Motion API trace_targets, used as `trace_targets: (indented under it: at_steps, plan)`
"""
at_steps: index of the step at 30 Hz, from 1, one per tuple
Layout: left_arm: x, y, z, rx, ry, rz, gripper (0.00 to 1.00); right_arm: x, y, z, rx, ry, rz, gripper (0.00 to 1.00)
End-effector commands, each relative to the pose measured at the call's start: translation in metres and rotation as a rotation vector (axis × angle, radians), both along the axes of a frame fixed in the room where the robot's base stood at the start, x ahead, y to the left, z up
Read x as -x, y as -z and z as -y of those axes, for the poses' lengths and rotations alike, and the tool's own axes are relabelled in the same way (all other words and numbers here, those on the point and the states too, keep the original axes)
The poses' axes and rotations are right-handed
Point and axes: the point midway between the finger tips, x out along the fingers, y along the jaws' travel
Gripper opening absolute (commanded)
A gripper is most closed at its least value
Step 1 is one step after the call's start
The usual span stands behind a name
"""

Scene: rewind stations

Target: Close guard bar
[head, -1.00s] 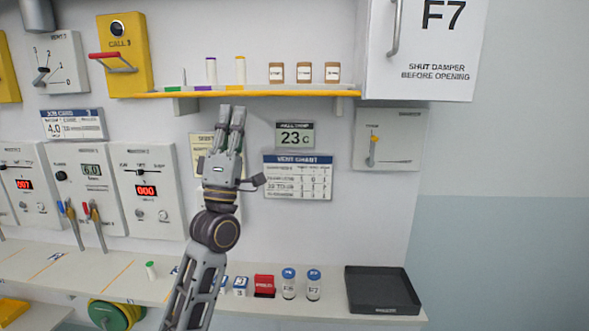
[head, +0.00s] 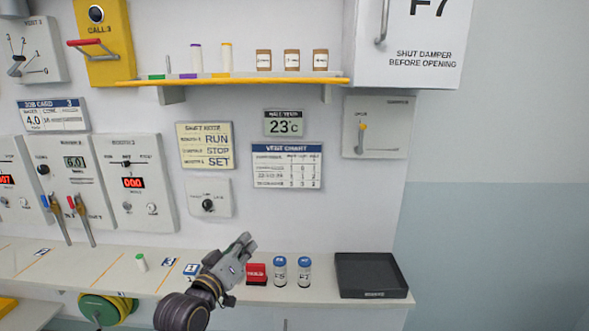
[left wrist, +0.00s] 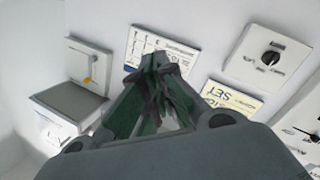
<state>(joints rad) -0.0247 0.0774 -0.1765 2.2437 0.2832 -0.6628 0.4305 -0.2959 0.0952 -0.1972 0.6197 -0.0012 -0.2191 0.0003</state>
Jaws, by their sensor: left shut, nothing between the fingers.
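No part in view is clearly marked as a guard bar, and I cannot tell which one it is. A red-handled bar (head: 92,46) sticks out from the yellow call box (head: 110,62) at the upper left. A red block (head: 257,274) with a blurred label stands on the counter. My left gripper (head: 248,242) is shut and empty, its tips pointing up and right, seen in front of the wall just above the red block. In the left wrist view its closed fingers (left wrist: 155,64) show in front of the vent chart (left wrist: 155,48). My right gripper is not in view.
Two blue-capped bottles (head: 279,271) and a dark tray (head: 372,277) stand on the counter (head: 60,262). A yellow-edged shelf (head: 235,79) holds small containers. A damper panel (head: 378,127), a knob panel (head: 209,198) and a shift note (head: 205,146) are on the wall.

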Motion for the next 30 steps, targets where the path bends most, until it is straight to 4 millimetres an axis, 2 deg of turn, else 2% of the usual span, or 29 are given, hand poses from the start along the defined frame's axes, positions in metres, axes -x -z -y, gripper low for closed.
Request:
trace_targets:
  at_steps: [1,6,11,18,24,30]
  plan:
    - [0.008,0.020,-0.002,-0.042,-0.002,-0.050,0.00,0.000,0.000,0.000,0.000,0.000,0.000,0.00]
    - [0.035,0.081,-0.013,-0.192,-0.001,-0.210,0.00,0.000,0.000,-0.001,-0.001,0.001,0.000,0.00]
    - [0.069,0.134,-0.025,-0.328,0.013,-0.363,0.00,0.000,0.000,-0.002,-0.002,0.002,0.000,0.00]
    - [0.134,0.203,-0.048,-0.521,0.056,-0.598,0.00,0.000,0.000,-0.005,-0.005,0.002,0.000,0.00]
    - [0.190,0.243,-0.068,-0.653,0.105,-0.778,0.00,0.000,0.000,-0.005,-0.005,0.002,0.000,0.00]
    - [0.227,0.262,-0.080,-0.730,0.142,-0.889,0.00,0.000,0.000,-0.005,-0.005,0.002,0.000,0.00]
